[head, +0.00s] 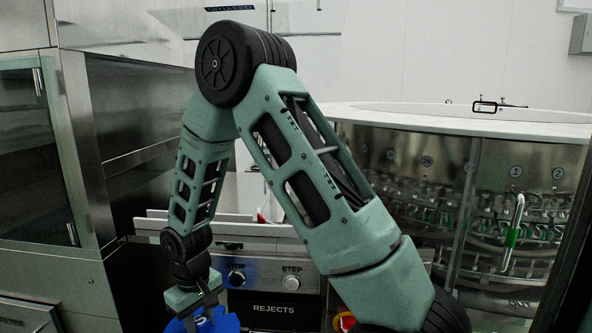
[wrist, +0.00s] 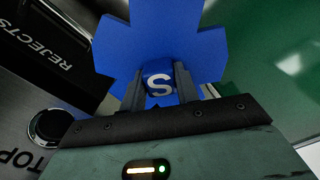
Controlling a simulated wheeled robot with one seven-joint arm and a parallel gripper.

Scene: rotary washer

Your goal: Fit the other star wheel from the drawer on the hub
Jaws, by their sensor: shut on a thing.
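A blue star wheel (wrist: 165,40) with a white letter S on its central raised part fills the top middle of the wrist view. My gripper (wrist: 160,85) is shut on that central part, one finger on each side of the S. In the head view the blue star wheel (head: 212,322) shows only in part at the bottom edge, under my gripper (head: 197,308). I cannot make out the hub or the inside of a drawer in either view.
A control panel (head: 272,290) with STOP and STEP buttons and a REJECTS label stands just right of my gripper. A steel cabinet (head: 75,200) stands left.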

